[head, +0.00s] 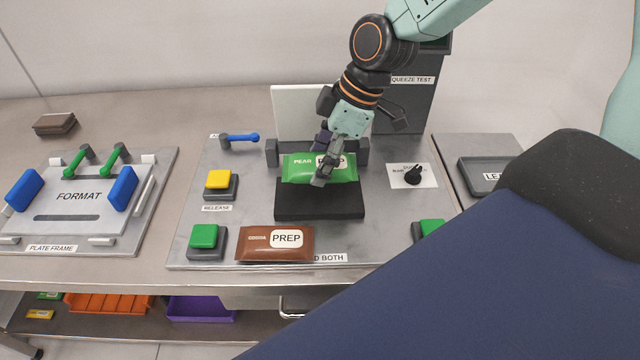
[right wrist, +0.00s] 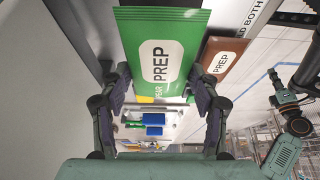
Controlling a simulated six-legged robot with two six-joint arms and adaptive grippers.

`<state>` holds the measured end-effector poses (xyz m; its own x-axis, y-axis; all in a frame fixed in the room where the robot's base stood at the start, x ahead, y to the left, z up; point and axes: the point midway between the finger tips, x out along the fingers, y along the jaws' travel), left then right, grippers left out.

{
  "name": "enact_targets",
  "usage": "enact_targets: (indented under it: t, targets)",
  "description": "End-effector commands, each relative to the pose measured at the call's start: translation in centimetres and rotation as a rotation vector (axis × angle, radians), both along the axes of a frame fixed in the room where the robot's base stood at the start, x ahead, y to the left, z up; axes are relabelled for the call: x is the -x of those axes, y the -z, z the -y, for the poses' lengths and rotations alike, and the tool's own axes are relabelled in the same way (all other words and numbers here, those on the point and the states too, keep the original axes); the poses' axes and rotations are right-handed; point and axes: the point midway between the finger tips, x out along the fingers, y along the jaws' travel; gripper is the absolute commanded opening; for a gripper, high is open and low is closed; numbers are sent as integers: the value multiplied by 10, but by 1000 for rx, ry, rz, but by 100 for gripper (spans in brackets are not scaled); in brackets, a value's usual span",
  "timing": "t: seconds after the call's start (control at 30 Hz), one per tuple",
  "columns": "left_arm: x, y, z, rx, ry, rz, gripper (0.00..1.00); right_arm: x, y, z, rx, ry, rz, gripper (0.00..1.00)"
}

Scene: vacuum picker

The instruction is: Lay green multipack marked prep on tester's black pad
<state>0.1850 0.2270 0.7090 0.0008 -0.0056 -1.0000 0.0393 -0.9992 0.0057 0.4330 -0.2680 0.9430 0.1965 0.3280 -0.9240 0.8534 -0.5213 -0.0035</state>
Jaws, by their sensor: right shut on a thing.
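The green multipack (head: 300,170), marked PEAR and PREP, is held by my right gripper (head: 323,163) over the tester's black pad (head: 320,205). In the head view it covers the rear of the pad, and I cannot tell whether it touches it. In the right wrist view the green multipack (right wrist: 163,50) sits between the two fingers of my right gripper (right wrist: 160,92).
A brown PREP pack (head: 265,243) lies at the tester's front edge. A green button (head: 204,236), a yellow release button (head: 218,179) and a black knob (head: 413,174) surround the pad. A white upright plate (head: 298,110) stands behind. The format plate frame (head: 80,197) is left.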

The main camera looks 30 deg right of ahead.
Motion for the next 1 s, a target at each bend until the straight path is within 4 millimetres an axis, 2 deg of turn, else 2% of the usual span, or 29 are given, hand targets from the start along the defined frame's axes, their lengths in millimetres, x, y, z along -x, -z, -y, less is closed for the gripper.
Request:
enact_targets:
  t: [0.03,0.27,0.5,0.9,0.93,1.0]
  targets:
    - [0,4,0,0,0,0,0,0,9,0,1,0,-1,24]
    - [0,8,0,0,0,0,0,-1,24,0,1,-3,0,24]
    - [0,19,0,0,0,0,0,-1,55,0,2,-3,0,24]
    - [0,21,0,0,0,0,0,-1,58,0,1,-3,2,24]
    - [0,20,0,0,0,0,0,-1,57,0,1,-3,2,64]
    - [0,20,0,0,0,0,0,-1,57,0,1,-4,1,70]
